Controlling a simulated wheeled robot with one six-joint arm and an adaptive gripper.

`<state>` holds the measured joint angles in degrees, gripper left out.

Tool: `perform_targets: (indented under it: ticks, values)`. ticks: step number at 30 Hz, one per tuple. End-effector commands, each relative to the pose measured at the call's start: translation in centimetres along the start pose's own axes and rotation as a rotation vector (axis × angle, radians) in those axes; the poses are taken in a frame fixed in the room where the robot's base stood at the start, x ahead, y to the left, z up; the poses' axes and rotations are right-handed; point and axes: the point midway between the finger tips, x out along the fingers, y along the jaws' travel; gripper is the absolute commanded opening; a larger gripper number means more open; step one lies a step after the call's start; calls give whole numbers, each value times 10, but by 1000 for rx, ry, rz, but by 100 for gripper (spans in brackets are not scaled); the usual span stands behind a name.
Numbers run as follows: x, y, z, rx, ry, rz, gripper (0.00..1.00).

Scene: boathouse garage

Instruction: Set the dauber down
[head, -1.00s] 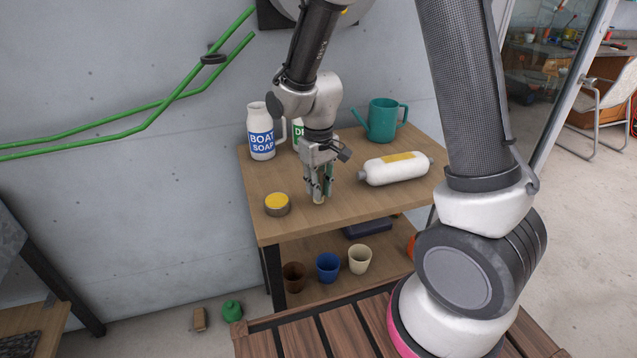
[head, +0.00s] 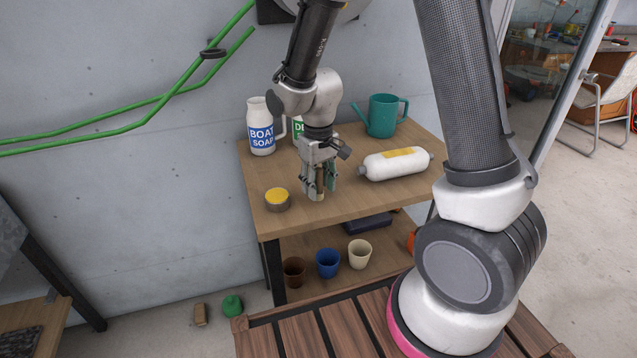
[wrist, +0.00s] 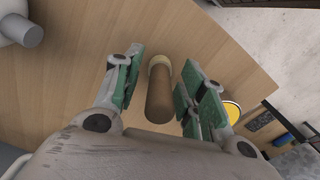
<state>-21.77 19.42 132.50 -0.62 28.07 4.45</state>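The dauber (head: 319,192) is a small brown cylinder with a pale cream end. It stands about upright on the wooden table (head: 355,206), its pale end down at the tabletop. My gripper (head: 318,186) points down around it, with a finger on each side. In the wrist view the dauber (wrist: 159,95) shows between the green finger pads, with narrow gaps on both sides. The gripper is open.
A yellow-topped tin (head: 277,200) sits left of the gripper, and a white bottle (head: 396,164) lies to the right. Behind are a boat soap jug (head: 261,128) and a teal watering can (head: 382,116). The front tabletop is clear. Cups stand on the lower shelf.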

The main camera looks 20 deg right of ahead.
Motion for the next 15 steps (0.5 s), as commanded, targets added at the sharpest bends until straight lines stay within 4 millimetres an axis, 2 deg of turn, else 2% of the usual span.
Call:
perform_targets:
  ticks: [8,11,15]
  values:
    - [-2,0,0,0,2,0,41]
    - [-12,0,-1,0,4,0,41]
    - [-40,0,-2,0,7,0,41]
